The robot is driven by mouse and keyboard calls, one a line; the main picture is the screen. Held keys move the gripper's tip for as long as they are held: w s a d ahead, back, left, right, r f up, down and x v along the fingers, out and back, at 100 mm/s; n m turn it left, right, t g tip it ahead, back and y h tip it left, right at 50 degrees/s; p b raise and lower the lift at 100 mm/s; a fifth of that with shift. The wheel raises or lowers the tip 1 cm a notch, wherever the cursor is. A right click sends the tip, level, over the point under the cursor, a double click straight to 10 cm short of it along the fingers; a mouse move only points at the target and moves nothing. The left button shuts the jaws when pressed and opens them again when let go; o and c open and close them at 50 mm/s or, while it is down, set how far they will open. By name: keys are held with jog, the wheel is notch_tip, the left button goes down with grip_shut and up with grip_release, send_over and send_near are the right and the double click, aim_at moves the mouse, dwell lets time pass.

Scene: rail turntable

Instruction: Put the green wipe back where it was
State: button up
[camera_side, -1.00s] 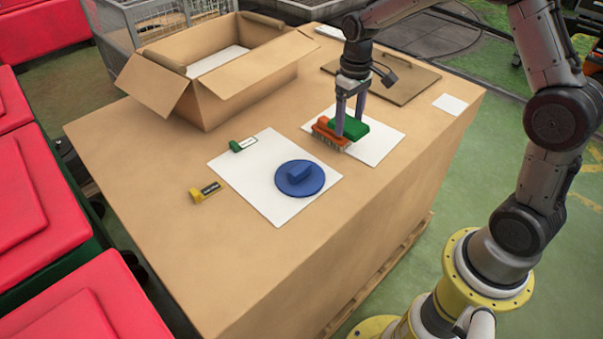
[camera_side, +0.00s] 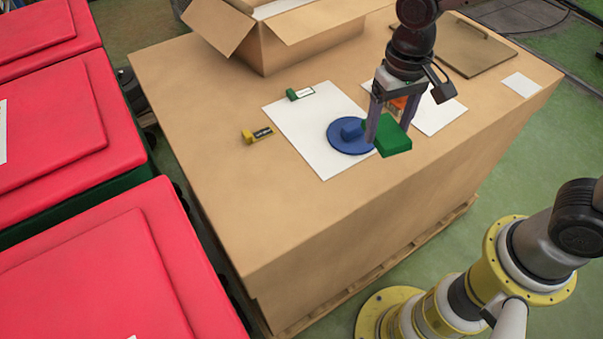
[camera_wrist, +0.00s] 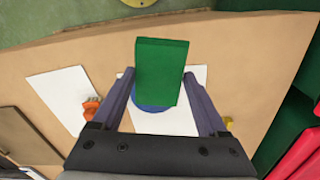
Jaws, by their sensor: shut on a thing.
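The green wipe (camera_side: 395,138), a green block, is held between the two fingers of my gripper (camera_side: 388,134). It appears raised above the table, in front of and to the right of the blue disc (camera_side: 341,138). In the wrist view the wipe (camera_wrist: 161,68) sits between the fingertips (camera_wrist: 160,78) and partly covers the blue disc (camera_wrist: 150,108). The blue disc, with a blue block handle, lies on the left white sheet (camera_side: 300,120). The orange brush (camera_side: 398,103) is on the right white sheet (camera_side: 442,113), partly hidden behind my gripper.
A green tag (camera_side: 292,95) stands at the left sheet's back edge, and a yellow tag (camera_side: 249,137) stands left of it. An open cardboard box (camera_side: 310,45) and a dark board (camera_side: 470,52) are at the back. The table's front is clear.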

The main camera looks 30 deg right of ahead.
jog(key=s+a+r+n, duration=0.2)
jog(key=s+a, duration=0.1)
jog(key=a, duration=0.2)
send_over(301, 176)
jog(key=f, duration=0.9)
jog(key=shift+s+d+f, duration=0.1)
jog(key=shift+s+f, duration=0.1)
jog(key=shift+f, duration=0.2)
jog(key=shift+w+f, duration=0.15)
jog(key=shift+f, duration=1.6)
jog(key=shift+f, duration=0.1)
jog(key=o, duration=1.1)
